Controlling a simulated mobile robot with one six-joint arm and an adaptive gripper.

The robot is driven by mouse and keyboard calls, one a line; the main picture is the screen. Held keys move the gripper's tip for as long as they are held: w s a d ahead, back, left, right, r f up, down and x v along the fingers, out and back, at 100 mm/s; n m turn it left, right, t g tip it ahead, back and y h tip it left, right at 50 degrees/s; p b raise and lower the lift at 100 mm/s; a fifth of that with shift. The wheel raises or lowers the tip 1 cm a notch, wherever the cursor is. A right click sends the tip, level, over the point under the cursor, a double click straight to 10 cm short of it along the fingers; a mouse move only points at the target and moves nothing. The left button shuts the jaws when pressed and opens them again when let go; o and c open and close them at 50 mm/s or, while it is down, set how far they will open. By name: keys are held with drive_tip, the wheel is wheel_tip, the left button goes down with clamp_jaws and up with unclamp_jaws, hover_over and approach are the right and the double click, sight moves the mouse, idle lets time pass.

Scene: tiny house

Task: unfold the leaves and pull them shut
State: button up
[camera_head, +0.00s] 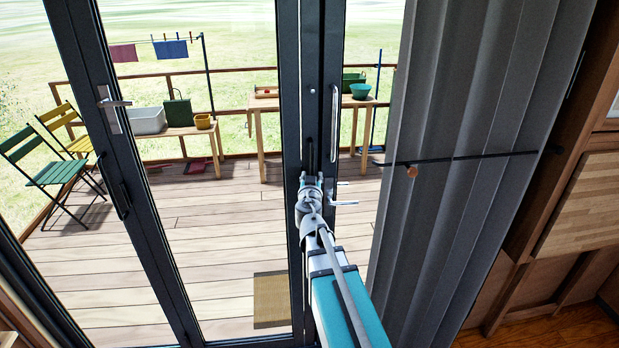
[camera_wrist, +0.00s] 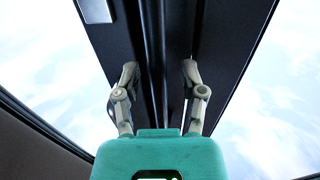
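The leaves are glass door panels in dark frames, upright in front of a deck. The left leaf's frame (camera_head: 92,62) carries a silver lever handle (camera_head: 112,103) and a dark pull (camera_head: 123,203). The middle leaf's frame (camera_head: 289,90) stands close beside the right frame (camera_head: 330,65), which has a slim bar handle (camera_head: 334,123). My gripper (camera_head: 312,180) is at the two neighbouring frames, below a small dark pull (camera_head: 311,155). In the wrist view, my gripper (camera_wrist: 159,72) has its fingers apart, with the dark frames (camera_wrist: 155,30) beyond. Contact with the frames cannot be told.
A grey curtain (camera_head: 440,200) hangs at the right, with a dark rod (camera_head: 465,157) across it. Outside are a doormat (camera_head: 270,300), a table (camera_head: 275,104), a bench (camera_head: 190,131) and folding chairs (camera_head: 55,174). The deck (camera_head: 200,230) between is mostly clear.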

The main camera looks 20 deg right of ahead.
drive_tip(key=v, duration=0.7)
drive_tip(key=shift+s+a, duration=0.2)
drive_tip(key=shift+d+f+h, duration=0.1)
drive_tip(key=shift+h, duration=0.2)
idle(0.6)
